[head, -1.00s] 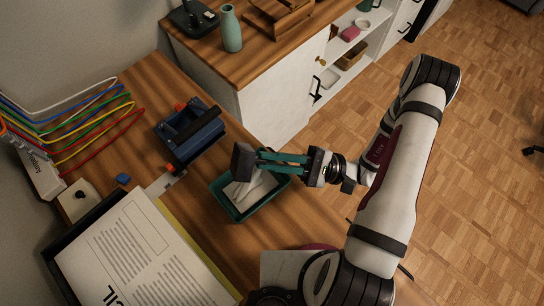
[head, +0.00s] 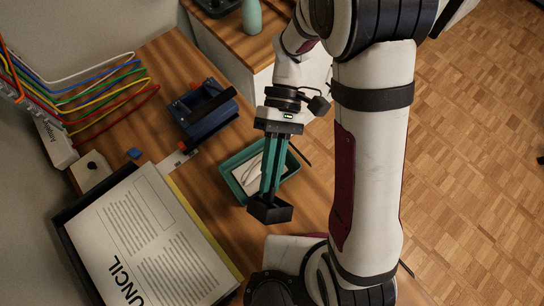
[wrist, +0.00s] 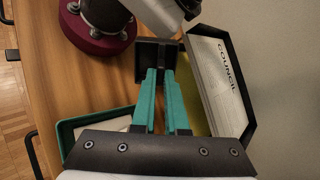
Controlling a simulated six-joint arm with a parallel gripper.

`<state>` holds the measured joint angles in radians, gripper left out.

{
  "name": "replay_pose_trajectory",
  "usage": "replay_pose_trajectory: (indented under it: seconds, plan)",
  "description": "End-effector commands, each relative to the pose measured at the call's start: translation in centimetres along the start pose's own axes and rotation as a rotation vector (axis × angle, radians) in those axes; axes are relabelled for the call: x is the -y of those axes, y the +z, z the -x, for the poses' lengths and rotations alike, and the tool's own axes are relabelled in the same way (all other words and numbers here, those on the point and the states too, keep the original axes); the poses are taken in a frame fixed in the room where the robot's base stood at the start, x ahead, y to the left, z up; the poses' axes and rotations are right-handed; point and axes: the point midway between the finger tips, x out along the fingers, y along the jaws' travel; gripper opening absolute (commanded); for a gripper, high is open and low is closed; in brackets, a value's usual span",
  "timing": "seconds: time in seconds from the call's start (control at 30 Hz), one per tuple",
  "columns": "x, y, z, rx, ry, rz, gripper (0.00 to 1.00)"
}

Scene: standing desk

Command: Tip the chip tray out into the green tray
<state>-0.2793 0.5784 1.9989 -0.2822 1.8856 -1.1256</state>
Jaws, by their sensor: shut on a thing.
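My gripper (head: 268,190) is shut on a small black open box, the chip tray (head: 278,213), and holds it above the desk. In the head view it is over the near edge of the green tray. The chip tray also shows in the wrist view (wrist: 157,58) between my teal fingertips. I cannot tell whether it holds anything. The green tray (head: 230,186) lies on the desk with pale, flat things in it, and my fingers hide part of it. A corner of the green tray shows in the wrist view (wrist: 63,135) at lower left.
A black paper tray (head: 75,247) with a printed sheet lies left of the green tray. A blue device (head: 207,117) with orange parts stands behind. Coloured cables (head: 90,95) and a small blue cube (head: 134,153) are at far left. A cabinet bears a teal vase (head: 252,16).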

Motion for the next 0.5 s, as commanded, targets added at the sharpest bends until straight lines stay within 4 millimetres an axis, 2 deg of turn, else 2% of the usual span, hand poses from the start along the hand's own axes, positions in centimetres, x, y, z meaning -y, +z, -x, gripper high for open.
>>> replay_pose_trajectory:
  seconds: [0.1,0.2,0.37,0.5]
  plan:
    - [0.3,0.4,0.5,0.008,0.389,0.242,0.0]
    - [0.3,0.6,1.3,0.0,0.67,0.5,0.0]
    - [1.2,0.7,4.1,-0.02,0.992,0.977,0.0]
    - [3.0,0.8,6.8,-0.015,1.104,1.302,0.0]
